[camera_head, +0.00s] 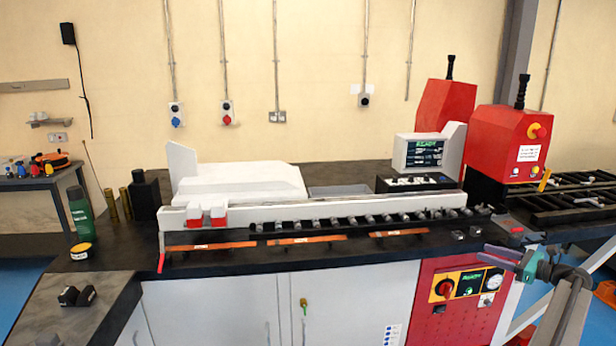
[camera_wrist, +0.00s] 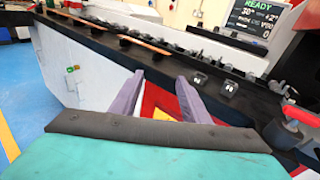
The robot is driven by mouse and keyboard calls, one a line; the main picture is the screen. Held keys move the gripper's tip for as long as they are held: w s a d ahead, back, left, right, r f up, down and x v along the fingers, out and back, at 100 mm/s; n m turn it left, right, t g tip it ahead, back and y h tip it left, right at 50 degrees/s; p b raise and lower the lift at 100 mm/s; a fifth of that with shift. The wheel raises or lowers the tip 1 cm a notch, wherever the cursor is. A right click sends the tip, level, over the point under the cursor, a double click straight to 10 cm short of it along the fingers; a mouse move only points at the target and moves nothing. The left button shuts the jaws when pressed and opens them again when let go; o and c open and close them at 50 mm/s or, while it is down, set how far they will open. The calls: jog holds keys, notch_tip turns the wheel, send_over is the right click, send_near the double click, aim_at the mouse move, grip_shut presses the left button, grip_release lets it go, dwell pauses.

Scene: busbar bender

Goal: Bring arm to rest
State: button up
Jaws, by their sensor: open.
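My gripper (camera_head: 503,255) is at the right of the head view, in front of the bench's right end, above the red control panel (camera_head: 460,298). In the wrist view my gripper (camera_wrist: 162,92) shows two purple-grey fingers spread apart with nothing between them. The red panel shows behind the fingers. My arm reaches in from the lower right of the head view. The bender (camera_head: 320,212) is a long white body with a row of dark rollers on the dark bench top. Its screen (camera_head: 424,154) shows green READY text.
Orange copper bars (camera_head: 292,241) lie along the bench front. Two black blocks (camera_head: 466,234) sit near the right end, close to my gripper. A green bottle (camera_head: 80,214) and a yellow-black tin (camera_head: 81,251) stand at the left. Red machine housings (camera_head: 508,140) rise at the back right.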

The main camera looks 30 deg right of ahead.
jog(key=w+a+f+n+g+y, duration=0.1)
jog(key=w+a+f+n+g, duration=0.3)
jog(key=a+f, duration=0.6)
jog(key=w+a+f+n+g+y, duration=0.1)
jog(key=w+a+f+y, duration=0.1)
jog(key=w+a+f, duration=0.8)
jog(key=w+a+f+n+g+y, duration=0.1)
jog(key=a+f+n+g, duration=0.2)
jog(key=a+f, duration=0.75)
jog(key=s+a+f+n+g, duration=0.1)
jog(key=a+f+n+g, duration=0.1)
jog(key=a, duration=0.7)
jog(key=a+f+n+g, duration=0.1)
jog(key=a+f+n, duration=0.15)
jog(key=a, duration=0.55)
jog(key=s+a+f+n+g+h, duration=0.1)
jog(key=s+a+f+n+g, duration=0.25)
jog(key=s+a+f, duration=0.55)
jog(key=s+a+f+n+g+h, duration=0.1)
jog(key=s+a+f+n+g, duration=0.3)
jog(key=a, duration=0.8)
jog(key=s+a+f+n+g+h, duration=0.1)
jog(key=s+a+n+h, duration=0.2)
jog(key=s+n, duration=0.3)
jog(key=s+a+f+n+g+h, duration=0.2)
jog(key=s+a+n, duration=0.3)
jog(key=s, duration=0.9)
jog(key=shift+a+n+h, duration=0.2)
jog(key=shift+n+h, duration=0.3)
jog(key=shift+n, duration=0.4)
